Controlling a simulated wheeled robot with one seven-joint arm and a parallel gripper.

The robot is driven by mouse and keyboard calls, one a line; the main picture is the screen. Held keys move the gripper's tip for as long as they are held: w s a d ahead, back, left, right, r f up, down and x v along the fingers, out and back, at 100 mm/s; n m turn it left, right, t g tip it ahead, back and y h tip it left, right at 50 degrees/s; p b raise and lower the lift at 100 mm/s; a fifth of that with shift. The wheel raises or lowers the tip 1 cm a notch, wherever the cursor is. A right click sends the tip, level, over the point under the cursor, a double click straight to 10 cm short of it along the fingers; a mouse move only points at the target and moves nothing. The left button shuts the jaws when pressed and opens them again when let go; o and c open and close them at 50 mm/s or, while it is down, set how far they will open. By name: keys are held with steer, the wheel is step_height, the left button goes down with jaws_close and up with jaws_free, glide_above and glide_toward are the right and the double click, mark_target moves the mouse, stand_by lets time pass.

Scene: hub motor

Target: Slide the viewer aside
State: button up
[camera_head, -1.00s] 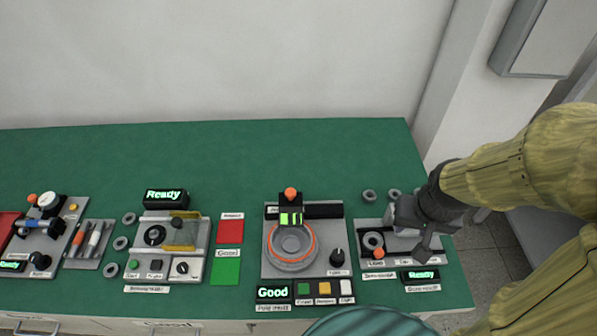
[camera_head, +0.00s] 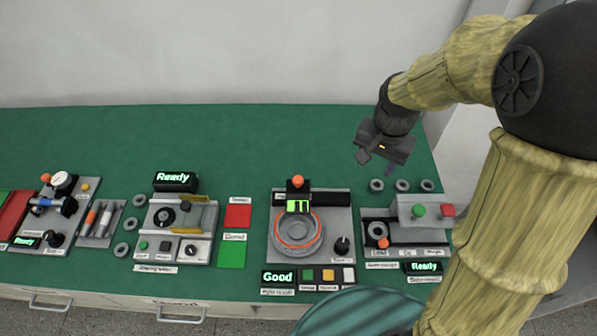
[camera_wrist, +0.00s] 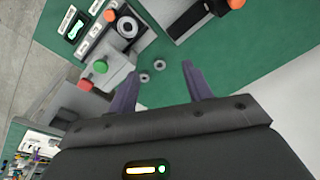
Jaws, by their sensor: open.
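The viewer (camera_head: 297,205) is a small black block with a lit green display and an orange knob on top. It sits at the left part of a black rail, behind the round grey hub motor (camera_head: 297,235) with its orange ring. In the wrist view an orange knob, likely the viewer's (camera_wrist: 235,4), shows at the top edge, mostly cut off. My gripper (camera_head: 376,163) is in the air to the right of the viewer and farther back, apart from it.
A grey station (camera_head: 425,210) with green and red knobs stands to the right, with loose rings (camera_head: 376,185) behind it. A "Good" display (camera_head: 278,277) and buttons lie in front of the motor. Red and green pads (camera_head: 237,215) are to the left. The back of the green table (camera_head: 230,140) is clear.

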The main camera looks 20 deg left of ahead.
mark_target(298, 179)
steer(key=w+a+m, duration=0.1)
steer(key=a, duration=0.8)
steer(key=w+a+r+m+g+p, duration=0.1)
steer(key=a+m, duration=0.1)
steer(key=a, duration=0.7)
steer(key=shift+w+a+r+p, duration=0.2)
steer(key=shift+w+r+p, duration=0.05)
steer(key=shift+w+p, duration=0.1)
steer(key=shift+w+f, duration=0.1)
step_height(298, 179, down, 17)
steer(key=p, duration=0.3)
steer(key=shift+f, duration=0.15)
jaws_close()
